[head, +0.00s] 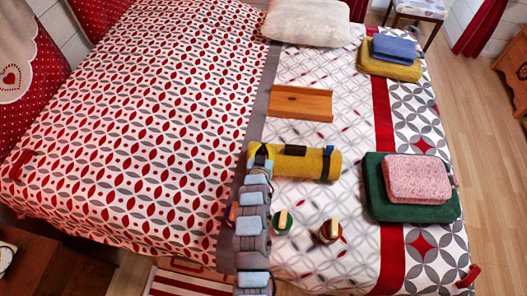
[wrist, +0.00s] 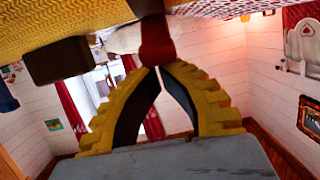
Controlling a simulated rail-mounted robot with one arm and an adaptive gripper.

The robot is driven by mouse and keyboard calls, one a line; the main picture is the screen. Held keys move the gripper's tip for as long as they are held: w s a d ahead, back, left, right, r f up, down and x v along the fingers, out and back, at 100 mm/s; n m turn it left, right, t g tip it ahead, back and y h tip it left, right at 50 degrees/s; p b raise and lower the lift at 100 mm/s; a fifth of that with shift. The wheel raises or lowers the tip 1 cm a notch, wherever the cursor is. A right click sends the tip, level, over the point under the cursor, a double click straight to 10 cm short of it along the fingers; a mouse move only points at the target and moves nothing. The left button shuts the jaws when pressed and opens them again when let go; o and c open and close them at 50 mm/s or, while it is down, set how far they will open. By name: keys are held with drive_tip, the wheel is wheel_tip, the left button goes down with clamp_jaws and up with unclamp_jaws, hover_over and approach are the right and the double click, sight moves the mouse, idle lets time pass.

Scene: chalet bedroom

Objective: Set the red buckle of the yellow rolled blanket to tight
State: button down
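The yellow rolled blanket (head: 313,165) lies across the bed in the head view, with dark straps around it and a black block on top. My gripper (head: 262,160) is at its left end, where my arm hides part of the roll. In the wrist view the yellow blanket (wrist: 50,22) fills the top. The head view does not show the buckle.
A wooden tray (head: 301,103) lies behind the roll. Two small round items (head: 282,222) (head: 330,231) are in front. A green folded blanket (head: 385,205) with a pink one (head: 418,178) is at right. A pillow (head: 308,22) lies at the back. The bed's left side is mostly clear.

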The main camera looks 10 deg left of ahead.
drive_tip(key=shift+w+r+p, duration=0.3)
drive_tip(key=shift+w+r, duration=0.1)
drive_tip(key=shift+r, duration=0.25)
drive_tip(key=shift+w+r+p, duration=0.35)
drive_tip(key=shift+r, duration=0.3)
drive_tip(key=shift+w+r+p, duration=0.3)
drive_tip(key=shift+w+r, duration=0.1)
drive_tip(key=shift+r, duration=0.25)
drive_tip(key=v, duration=1)
drive_tip(key=shift+f, duration=0.35)
